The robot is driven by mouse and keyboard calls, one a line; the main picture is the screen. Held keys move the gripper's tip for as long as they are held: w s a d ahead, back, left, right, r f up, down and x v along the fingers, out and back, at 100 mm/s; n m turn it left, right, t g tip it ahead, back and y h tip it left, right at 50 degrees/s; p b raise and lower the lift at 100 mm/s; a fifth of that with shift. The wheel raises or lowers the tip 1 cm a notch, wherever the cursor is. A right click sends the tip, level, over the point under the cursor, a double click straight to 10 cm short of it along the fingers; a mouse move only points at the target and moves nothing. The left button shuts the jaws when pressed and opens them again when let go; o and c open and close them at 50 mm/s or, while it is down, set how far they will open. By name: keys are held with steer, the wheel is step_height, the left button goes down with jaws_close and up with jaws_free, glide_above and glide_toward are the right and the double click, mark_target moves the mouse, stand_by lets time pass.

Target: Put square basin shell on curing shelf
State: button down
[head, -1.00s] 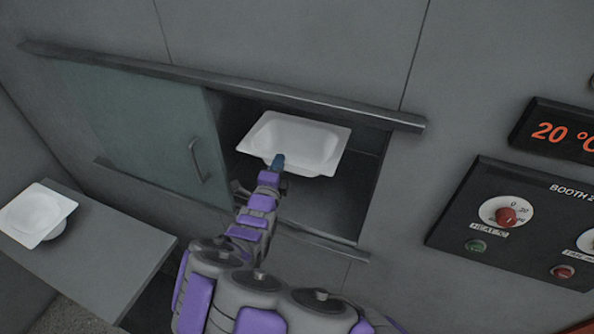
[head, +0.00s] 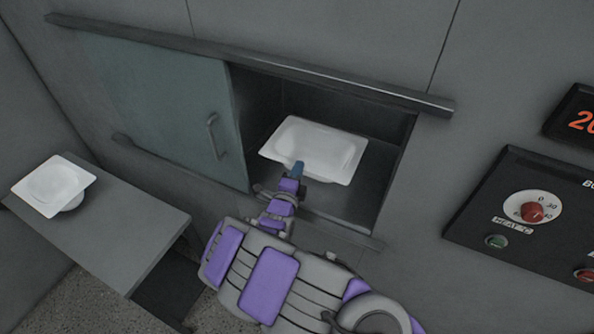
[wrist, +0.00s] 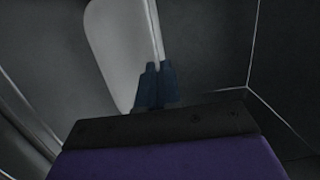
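A white basin shell (head: 318,143) with a broad flat rim is inside the wall opening at the centre of the head view. My gripper (head: 298,168) is at its front rim. In the wrist view the blue fingertips (wrist: 152,70) are close together with the edge of the white shell (wrist: 120,35) between them, so the gripper is shut on it. Whether the shell's underside touches the floor of the opening (head: 345,206) cannot be told. A second white shell (head: 52,183), with a squarish rim and rounded bowl, sits on the grey table (head: 120,235) at left.
A sliding door panel (head: 165,110) with a handle (head: 217,137) covers the left of the opening. A rail (head: 300,72) runs above it. A control panel (head: 520,220) with a red knob is on the wall at right. The table's right part is bare.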

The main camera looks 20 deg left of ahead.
steer(key=shift+d, duration=0.3)
steer(key=c, duration=1.6)
jaws_free()
steer(key=shift+o, duration=1.4)
steer(key=shift+a, duration=0.2)
steer(key=shift+s, duration=0.3)
steer(key=s+d+p, duration=0.1)
steer(key=s+p, duration=0.1)
steer(key=s, duration=0.9)
steer(key=shift+s, duration=0.2)
